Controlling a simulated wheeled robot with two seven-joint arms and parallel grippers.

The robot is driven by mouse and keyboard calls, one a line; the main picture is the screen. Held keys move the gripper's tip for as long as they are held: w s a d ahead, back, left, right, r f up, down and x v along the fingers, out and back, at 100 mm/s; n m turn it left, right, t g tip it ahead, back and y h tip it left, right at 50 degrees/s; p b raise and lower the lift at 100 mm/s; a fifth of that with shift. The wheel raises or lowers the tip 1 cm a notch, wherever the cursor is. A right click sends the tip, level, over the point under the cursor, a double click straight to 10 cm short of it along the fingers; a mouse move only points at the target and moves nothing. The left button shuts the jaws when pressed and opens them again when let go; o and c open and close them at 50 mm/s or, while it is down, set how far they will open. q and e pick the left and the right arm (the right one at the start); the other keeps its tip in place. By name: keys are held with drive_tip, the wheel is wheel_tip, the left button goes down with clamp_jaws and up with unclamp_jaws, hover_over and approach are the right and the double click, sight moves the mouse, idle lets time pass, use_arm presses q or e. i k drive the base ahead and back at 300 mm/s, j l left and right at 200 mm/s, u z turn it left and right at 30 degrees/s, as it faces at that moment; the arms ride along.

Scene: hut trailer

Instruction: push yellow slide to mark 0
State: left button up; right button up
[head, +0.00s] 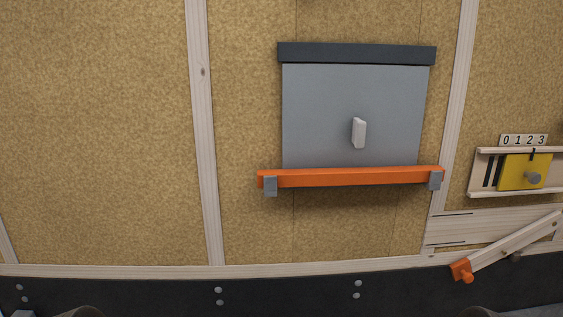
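The yellow slide (519,175) is a flat panel with a round grey knob (533,178). It sits between two pale wooden rails on the wall at the far right of the head view. A label strip (524,140) above it reads 0 1 2 3. A small black pointer (533,154) at the slide's top edge stands between marks 2 and 3, nearer to 2. Dark vertical slots (491,172) show left of the slide. Neither gripper is in the head view.
A grey panel (320,115) with a light handle (359,133) stands mid-wall under a dark header. An orange bar (350,177) in grey brackets crosses its bottom. Below the slide, a slanted wooden lever (515,242) has an orange end (462,270). The wall at left is bare.

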sight(520, 171)
drive_tip(key=z, duration=1.4)
